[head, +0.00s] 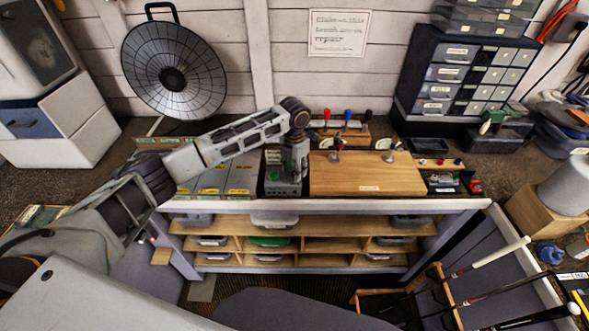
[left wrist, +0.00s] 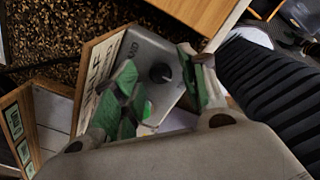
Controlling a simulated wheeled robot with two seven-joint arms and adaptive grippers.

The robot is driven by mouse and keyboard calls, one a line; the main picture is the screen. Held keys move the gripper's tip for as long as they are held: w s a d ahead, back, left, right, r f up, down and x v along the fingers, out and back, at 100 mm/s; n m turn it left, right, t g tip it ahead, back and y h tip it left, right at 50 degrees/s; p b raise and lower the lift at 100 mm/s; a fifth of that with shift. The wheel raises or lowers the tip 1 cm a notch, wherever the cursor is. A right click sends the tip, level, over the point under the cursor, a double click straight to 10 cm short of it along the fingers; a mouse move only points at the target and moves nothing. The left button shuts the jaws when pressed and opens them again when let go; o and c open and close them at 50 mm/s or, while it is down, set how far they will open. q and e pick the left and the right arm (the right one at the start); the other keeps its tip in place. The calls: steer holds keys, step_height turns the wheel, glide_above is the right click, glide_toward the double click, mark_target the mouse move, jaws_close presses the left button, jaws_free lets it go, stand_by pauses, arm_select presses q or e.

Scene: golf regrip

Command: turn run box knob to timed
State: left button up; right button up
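The run box (head: 283,188) is a small grey metal box on the bench, left of a wooden board. In the left wrist view the grey run box (left wrist: 149,50) shows a round dark knob (left wrist: 161,73) on its top, with partly readable lettering beside it. Which way the knob points I cannot tell. My left gripper (head: 290,170) hangs down over the box. In the left wrist view its green-padded fingers (left wrist: 162,90) are apart, with the knob seen between them and nothing held. Whether they touch the knob I cannot tell. My right gripper does not show.
A wooden board (head: 365,177) with clamps lies just right of the box. Levers with coloured knobs (head: 347,117) stand behind it. Labelled trays (head: 212,180) lie to the left. A drawer cabinet (head: 465,75) stands at the back right. Golf clubs (head: 500,252) lean at the lower right.

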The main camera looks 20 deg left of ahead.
arm_select(q)
step_height(320, 180, up, 12)
stand_by(1.0)
stand_by(0.4)
